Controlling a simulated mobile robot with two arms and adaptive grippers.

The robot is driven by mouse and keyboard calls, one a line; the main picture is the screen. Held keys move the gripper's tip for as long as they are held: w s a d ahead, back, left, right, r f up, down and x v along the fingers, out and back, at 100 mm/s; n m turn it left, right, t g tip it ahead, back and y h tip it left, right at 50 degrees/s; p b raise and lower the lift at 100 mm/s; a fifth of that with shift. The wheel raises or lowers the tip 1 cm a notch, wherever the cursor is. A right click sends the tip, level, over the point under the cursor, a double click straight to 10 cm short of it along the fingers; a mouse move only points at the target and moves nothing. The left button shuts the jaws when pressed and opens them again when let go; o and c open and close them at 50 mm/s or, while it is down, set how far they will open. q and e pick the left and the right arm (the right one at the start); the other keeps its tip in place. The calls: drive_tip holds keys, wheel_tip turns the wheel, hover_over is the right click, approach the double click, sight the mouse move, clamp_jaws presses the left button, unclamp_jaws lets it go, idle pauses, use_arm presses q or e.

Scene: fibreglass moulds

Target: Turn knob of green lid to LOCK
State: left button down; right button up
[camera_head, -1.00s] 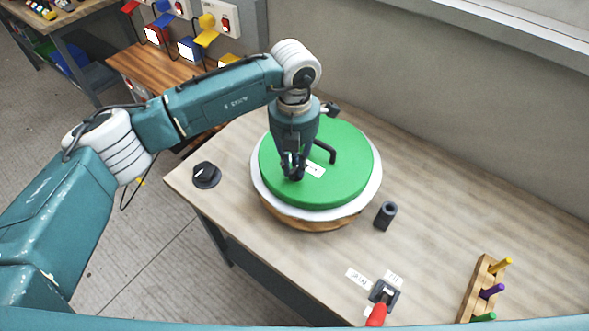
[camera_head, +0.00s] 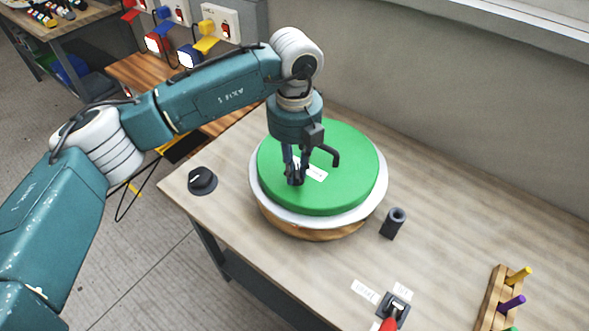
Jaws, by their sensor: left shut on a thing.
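The round green lid (camera_head: 345,190) lies on a white rim (camera_head: 292,215) over a wooden round base (camera_head: 318,234) on the table. My left gripper (camera_head: 296,180) points down at the left part of the lid and is shut on the dark knob, which its fingers mostly hide. A white label (camera_head: 316,173) lies on the lid just right of the fingers; its writing is too small to read. A dark bent handle (camera_head: 330,154) shows on the lid behind the gripper. My right gripper is not in view.
A black dial (camera_head: 202,181) sits at the table's left edge. A dark hollow cylinder (camera_head: 393,222) stands right of the lid. A switch with a red handle (camera_head: 391,312) and a wooden peg rack (camera_head: 493,300) are at the front.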

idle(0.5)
use_arm(q)
drive_tip(key=c, duration=1.6)
unclamp_jaws()
drive_tip(key=shift+r, duration=0.1)
wheel_tip(320, 180, up, 12)
drive_tip(key=shift+f, duration=0.1)
